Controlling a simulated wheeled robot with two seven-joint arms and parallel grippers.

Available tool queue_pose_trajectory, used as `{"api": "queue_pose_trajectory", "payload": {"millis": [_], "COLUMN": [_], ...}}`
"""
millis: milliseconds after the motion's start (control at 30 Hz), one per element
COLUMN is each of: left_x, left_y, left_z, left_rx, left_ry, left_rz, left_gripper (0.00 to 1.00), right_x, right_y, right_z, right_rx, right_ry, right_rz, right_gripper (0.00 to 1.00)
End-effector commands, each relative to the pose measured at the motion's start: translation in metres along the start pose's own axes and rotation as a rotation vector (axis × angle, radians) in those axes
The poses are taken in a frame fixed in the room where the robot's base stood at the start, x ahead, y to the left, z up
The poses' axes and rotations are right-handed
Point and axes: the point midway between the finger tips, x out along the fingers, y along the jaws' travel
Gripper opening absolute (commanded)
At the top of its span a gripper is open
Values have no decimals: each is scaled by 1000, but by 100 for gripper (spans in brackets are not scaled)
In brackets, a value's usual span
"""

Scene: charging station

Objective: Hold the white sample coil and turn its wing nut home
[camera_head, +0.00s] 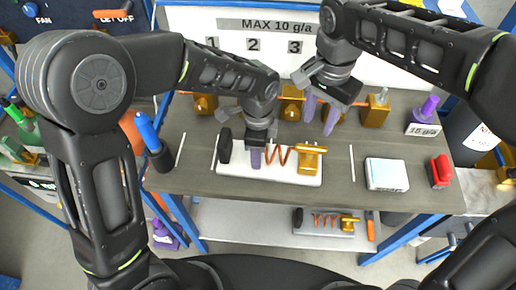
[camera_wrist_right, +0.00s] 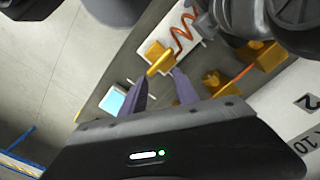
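The white sample coil is a white board (camera_head: 290,178) with a copper coil (camera_head: 284,156), a black round piece at its left end and a brass wing nut (camera_head: 311,150) at its right end. It lies on the dark bench top. My left gripper (camera_head: 256,157) is down over the board at the coil's left part; its arm hides what lies between its fingers. My right gripper (camera_head: 321,114) is open and empty, raised behind and above the wing nut. In the right wrist view, the wing nut (camera_wrist_right: 158,58) shows beyond and between the parted purple fingertips (camera_wrist_right: 160,92), apart from them.
Several brass pieces (camera_head: 375,110) stand along the back of the bench before a white panel. A white box (camera_head: 386,174) and a red object (camera_head: 440,171) stand at the right. A blue-topped holder (camera_head: 153,145) stands at the left. A second coil board (camera_head: 328,222) lies on the lower shelf.

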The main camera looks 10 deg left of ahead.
Motion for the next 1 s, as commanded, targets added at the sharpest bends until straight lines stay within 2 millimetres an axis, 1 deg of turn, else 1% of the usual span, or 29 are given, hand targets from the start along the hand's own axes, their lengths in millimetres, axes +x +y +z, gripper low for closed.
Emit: {"api": "queue_pose_trajectory", "payload": {"millis": [167, 267, 367, 433, 467, 567, 667, 800, 867, 1000], "left_x": [0, 0, 0, 0, 0, 0, 0, 0, 0, 0], "left_y": [0, 0, 0, 0, 0, 0, 0, 0, 0, 0], "left_z": [0, 0, 0, 0, 0, 0, 0, 0, 0, 0], "left_rx": [0, 0, 0, 0, 0, 0, 0, 0, 0, 0], "left_ry": [0, 0, 0, 0, 0, 1, 0, 0, 0, 0], "left_rz": [-1, -1, -1, -1, -1, -1, -1, -1, -1, -1], "left_gripper": [0, 0, 0, 0, 0, 0, 0, 0, 0, 0], "right_x": [1, 2, 3, 2, 3, 2, 0, -3, -4, -8], "right_y": [2, 8, 22, 36, 41, 51, 57, 62, 62, 61], "right_z": [-2, -11, -26, -36, -39, -44, -46, -46, -46, -43], "right_rx": [6, 34, 86, 137, 131, -16, -207, -517, -655, -986], "right_ry": [-2, -8, -19, -43, -59, -91, -106, -99, -89, -44], "right_rz": [1, 1, -6, -23, -35, -81, -132, -207, -239, -307], "right_gripper": [38, 38, 38, 38, 38, 38, 38, 38, 38, 38]}}
